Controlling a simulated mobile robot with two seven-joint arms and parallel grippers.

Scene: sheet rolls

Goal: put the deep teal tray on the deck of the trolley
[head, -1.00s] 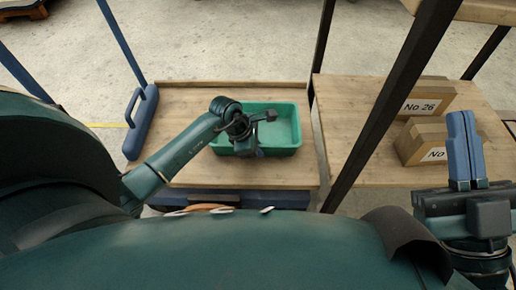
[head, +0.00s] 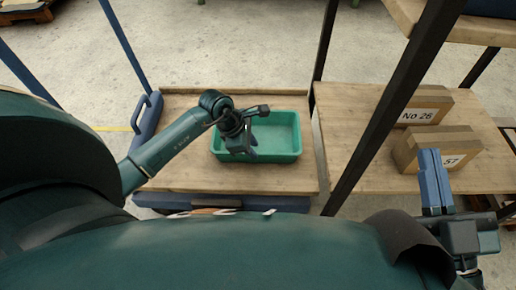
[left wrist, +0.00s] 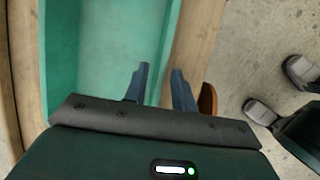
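The deep teal tray (head: 284,157) sits on the wooden deck (head: 185,180) of the trolley, towards its right side. My left gripper (head: 251,150) is over the near left part of the tray, pointing down. In the left wrist view the tray (left wrist: 105,40) fills the upper left. There the fingers of my left gripper (left wrist: 159,83) are apart, one on the inner side of the tray's wall and one on the outer side. Whether either finger touches the wall is unclear. My right gripper (head: 434,180) is empty at the right, its fingers together.
A blue trolley handle (head: 146,125) stands at the deck's left edge. A dark rack post (head: 388,115) rises right of the deck. Beyond it a wooden shelf (head: 365,170) holds cardboard boxes labelled No 26 (head: 425,108) and 57 (head: 440,148). The deck left of the tray is clear.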

